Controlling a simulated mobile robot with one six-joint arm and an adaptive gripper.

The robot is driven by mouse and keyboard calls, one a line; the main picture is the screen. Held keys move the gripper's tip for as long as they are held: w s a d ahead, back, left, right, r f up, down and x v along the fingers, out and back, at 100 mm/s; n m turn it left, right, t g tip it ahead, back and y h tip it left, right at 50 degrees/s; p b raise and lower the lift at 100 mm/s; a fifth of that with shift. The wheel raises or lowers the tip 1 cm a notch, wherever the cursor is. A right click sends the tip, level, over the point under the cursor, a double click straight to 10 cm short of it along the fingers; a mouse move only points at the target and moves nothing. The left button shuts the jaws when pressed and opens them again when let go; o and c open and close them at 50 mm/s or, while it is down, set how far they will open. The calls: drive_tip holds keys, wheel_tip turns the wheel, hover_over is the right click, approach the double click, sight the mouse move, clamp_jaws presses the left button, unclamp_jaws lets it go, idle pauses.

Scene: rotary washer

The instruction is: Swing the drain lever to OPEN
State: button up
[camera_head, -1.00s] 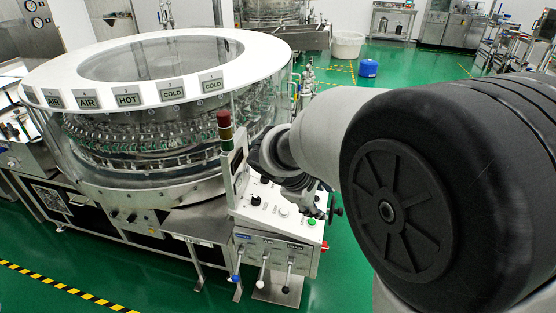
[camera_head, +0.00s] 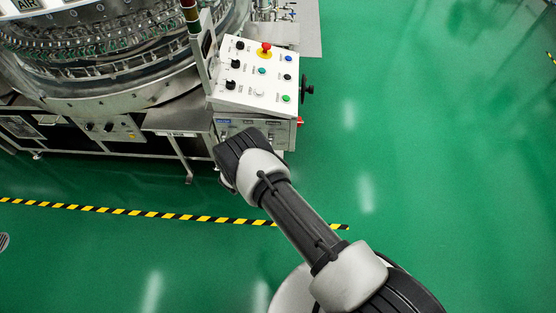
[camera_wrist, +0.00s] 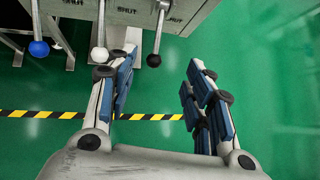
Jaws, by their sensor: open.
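Three levers hang from a panel at the top of the wrist view: one with a blue ball (camera_wrist: 38,48), one with a white ball (camera_wrist: 99,56), one with a black ball (camera_wrist: 153,60). SHUT labels show above them; I cannot read which is the drain lever. My gripper (camera_wrist: 162,62) is open and empty. In the picture the black ball lies between its fingertips, closer to the left finger; I cannot tell the depth. The white ball is just left of the left finger. In the head view my arm hides the levers and gripper.
The control box (camera_head: 258,75) with knobs, buttons and a red emergency stop (camera_head: 265,48) stands above the levers. The rotary washer (camera_head: 90,60) is to the left. A yellow-black floor stripe (camera_head: 150,213) crosses in front. Green floor (camera_head: 440,130) is clear on the right.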

drive_tip(key=shift+n, duration=0.3)
drive_tip(key=b+x, duration=0.3)
drive_tip(key=x, duration=0.2)
drive_tip(key=s+f+b+x, duration=0.1)
drive_tip(key=b+x, duration=0.2)
drive_tip(key=x, duration=0.2)
drive_tip(key=b+x, duration=0.4)
drive_tip(key=x, duration=0.2)
drive_tip(key=shift+s+a+f, duration=0.25)
drive_tip(key=shift+s+f, duration=0.05)
drive_tip(key=shift+f, duration=0.05)
drive_tip(key=shift+b+x, duration=1)
drive_tip(key=shift+x, duration=0.05)
drive_tip(key=shift+w+r, duration=0.1)
drive_tip(key=shift+r, duration=0.1)
drive_tip(key=shift+c, duration=0.2)
clamp_jaws()
